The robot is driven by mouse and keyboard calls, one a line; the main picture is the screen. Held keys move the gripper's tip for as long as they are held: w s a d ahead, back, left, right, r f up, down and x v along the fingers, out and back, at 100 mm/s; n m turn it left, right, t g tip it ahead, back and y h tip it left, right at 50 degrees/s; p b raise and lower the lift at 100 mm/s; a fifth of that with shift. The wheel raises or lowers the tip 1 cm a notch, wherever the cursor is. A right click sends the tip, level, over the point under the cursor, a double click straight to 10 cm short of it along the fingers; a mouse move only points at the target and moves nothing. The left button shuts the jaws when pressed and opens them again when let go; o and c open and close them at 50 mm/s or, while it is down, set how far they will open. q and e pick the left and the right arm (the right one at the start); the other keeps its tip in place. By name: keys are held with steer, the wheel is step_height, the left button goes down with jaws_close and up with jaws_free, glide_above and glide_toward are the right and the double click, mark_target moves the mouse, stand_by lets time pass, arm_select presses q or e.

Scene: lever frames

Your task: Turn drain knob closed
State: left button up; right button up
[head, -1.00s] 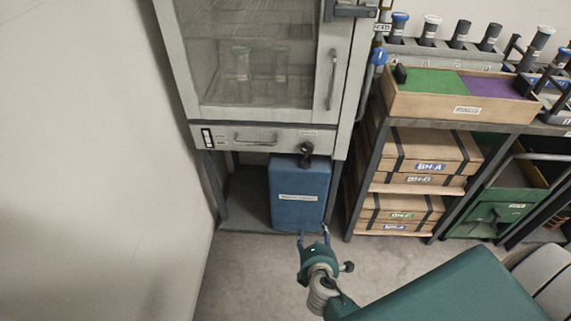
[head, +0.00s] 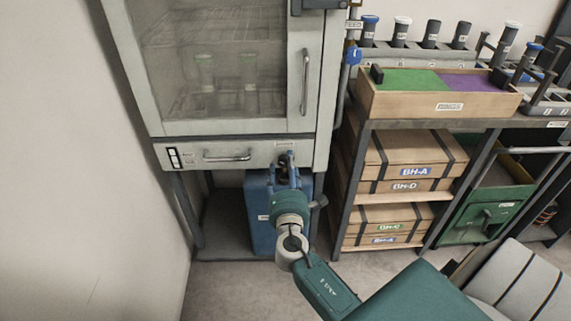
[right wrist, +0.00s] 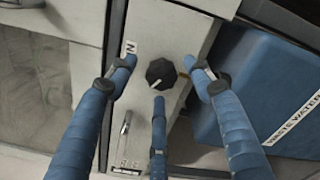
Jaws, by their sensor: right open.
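The drain knob is a small dark, faceted knob (right wrist: 160,73) with a light pointer line on the front panel (right wrist: 177,35) of the cabinet. In the head view the knob (head: 287,157) sits near the panel's right end, partly hidden by my gripper. My right gripper (head: 283,174) is open just in front of it. In the right wrist view its three blue fingers (right wrist: 164,76) are spread around the knob, with gaps to it. A label beside the knob is mostly covered by a finger; only an N shows. My left gripper is not in view.
A blue waste water container (right wrist: 265,85) stands under the cabinet (head: 240,155). A panel handle (head: 227,156) is left of the knob. A blue-handled valve (head: 351,57) is on the cabinet's right side. A shelf with boxes (head: 410,146) stands at the right.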

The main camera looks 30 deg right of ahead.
steer(key=shift+x, duration=1.05)
steer(key=shift+c, duration=0.2)
steer(key=c, duration=1.1)
